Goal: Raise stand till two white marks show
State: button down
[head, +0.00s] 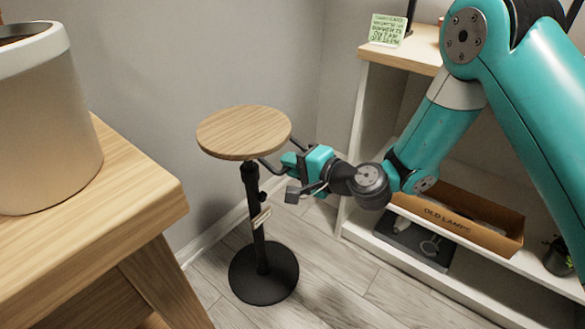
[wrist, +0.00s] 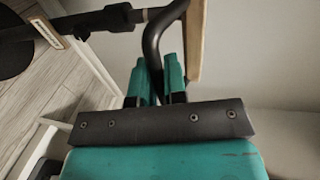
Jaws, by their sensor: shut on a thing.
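The plant stand has a round wooden top (head: 243,131), a black column (head: 252,182) and a round black base (head: 264,273) on the floor. It stands upright. A pale tag (head: 261,218) hangs at a collar on the column and also shows in the wrist view (wrist: 48,33).
A wooden table (head: 130,185) with a large pot (head: 45,125) is at the left front. A white shelf (head: 350,190) stands at the right, with a cardboard box (head: 490,234) and a dark tray (head: 415,250) low down. A green note (head: 387,30) is on its top. Floor is bare around the base.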

notch_tip(320, 180, up, 6)
jog(key=p, duration=0.3)
jog(key=shift+r, duration=0.15)
jog(key=shift+f, duration=0.2)
jog(key=c, duration=1.2)
grip_release()
